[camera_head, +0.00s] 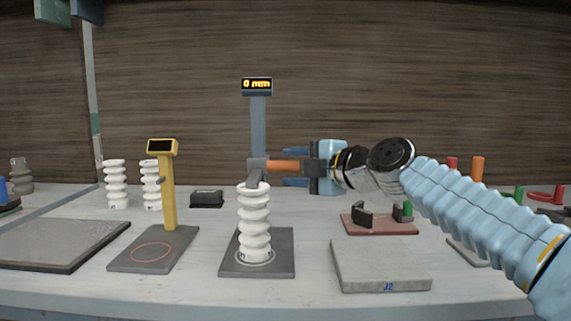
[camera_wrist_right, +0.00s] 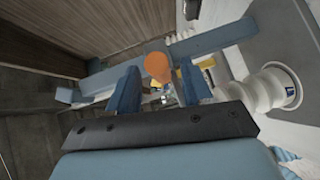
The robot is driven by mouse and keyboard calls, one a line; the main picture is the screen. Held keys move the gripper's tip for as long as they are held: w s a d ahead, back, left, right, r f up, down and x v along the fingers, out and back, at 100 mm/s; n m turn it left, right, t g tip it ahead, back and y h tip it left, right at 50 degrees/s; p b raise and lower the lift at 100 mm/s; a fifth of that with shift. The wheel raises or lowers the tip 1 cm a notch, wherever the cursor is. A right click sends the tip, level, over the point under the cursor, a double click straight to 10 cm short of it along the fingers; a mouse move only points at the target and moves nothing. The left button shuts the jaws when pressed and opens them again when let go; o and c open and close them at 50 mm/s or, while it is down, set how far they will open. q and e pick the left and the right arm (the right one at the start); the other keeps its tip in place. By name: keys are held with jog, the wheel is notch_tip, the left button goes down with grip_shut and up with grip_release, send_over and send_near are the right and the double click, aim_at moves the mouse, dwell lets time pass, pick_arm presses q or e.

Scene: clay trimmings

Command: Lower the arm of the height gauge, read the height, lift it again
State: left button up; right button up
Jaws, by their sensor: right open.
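The height gauge has a grey post (camera_head: 258,125) with a display (camera_head: 257,86) reading "0 mm". Its sliding arm has an orange handle (camera_head: 284,167) pointing right. A white ribbed piece (camera_head: 254,222) stands upright on the gauge's dark base (camera_head: 230,262), under the arm; I cannot tell whether they touch. My right gripper (camera_head: 294,168) is open near the right end of the handle. In the right wrist view, the orange handle end (camera_wrist_right: 158,67) shows between the blue fingers, apart from them as far as I can see. My left gripper is not in view.
A yellow post with a dark display (camera_head: 168,205) stands left of the gauge. A grey slab marked J2 (camera_head: 380,268) lies to the right, with a reddish plate (camera_head: 385,228) behind it. Two white ribbed pieces (camera_head: 116,185) stand at the back left. A large grey board (camera_head: 60,245) lies at left.

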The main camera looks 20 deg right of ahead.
jog(key=shift+x, duration=1.4)
grip_shut()
